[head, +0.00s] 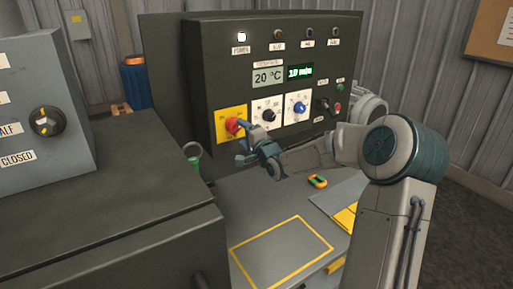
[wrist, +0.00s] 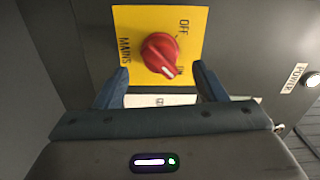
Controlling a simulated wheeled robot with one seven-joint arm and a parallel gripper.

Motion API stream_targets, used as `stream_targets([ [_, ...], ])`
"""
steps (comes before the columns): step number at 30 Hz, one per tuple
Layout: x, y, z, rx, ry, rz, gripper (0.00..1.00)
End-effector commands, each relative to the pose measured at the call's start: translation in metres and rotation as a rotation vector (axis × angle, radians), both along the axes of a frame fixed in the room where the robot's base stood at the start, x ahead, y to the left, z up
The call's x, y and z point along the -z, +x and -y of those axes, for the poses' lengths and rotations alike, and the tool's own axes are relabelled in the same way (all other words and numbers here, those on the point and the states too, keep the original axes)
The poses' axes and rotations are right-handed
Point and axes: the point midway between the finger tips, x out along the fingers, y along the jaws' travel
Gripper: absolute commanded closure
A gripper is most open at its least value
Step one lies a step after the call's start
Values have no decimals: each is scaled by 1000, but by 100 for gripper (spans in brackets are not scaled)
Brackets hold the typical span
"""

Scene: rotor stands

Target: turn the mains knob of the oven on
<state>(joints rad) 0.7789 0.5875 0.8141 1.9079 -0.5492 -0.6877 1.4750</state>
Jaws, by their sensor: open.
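The red mains knob (head: 233,125) sits on a yellow plate (head: 226,136) at the lower left of the oven's control panel (head: 232,70). In the wrist view the knob (wrist: 160,52) shows between my fingers, with its white pointer line toward the lower right, beside a partly hidden label that seems to read ON. The OFF label (wrist: 184,28) is higher up. My gripper (head: 243,145) is close in front of the plate, at the knob's lower right. In the wrist view my gripper (wrist: 160,68) is open, with a gap between each finger and the knob.
The POWER lamp (head: 241,37) glows white. A black-knob dial (head: 268,115), a blue-knob dial (head: 298,107) and a black switch (head: 322,105) sit to the right. The display (head: 267,77) reads 20 °C. A grey box (head: 40,100) stands at left. A green-ringed object (head: 193,160) stands below the panel.

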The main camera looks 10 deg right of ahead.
Motion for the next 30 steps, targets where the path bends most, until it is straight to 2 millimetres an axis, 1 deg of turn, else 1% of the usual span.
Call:
stream_targets([
  [1, 3, -11, 5, 3, -3, 0, 36],
  [6, 2, -42, 16, 4, -3, 0, 36],
  [12, 1, -70, 24, 3, -3, 0, 36],
  [15, 0, -79, 27, 3, 0, 0, 36],
  [21, 1, -87, 28, 0, 0, -1, 36],
  [30, 0, -86, 28, 0, 1, 0, 36],
])
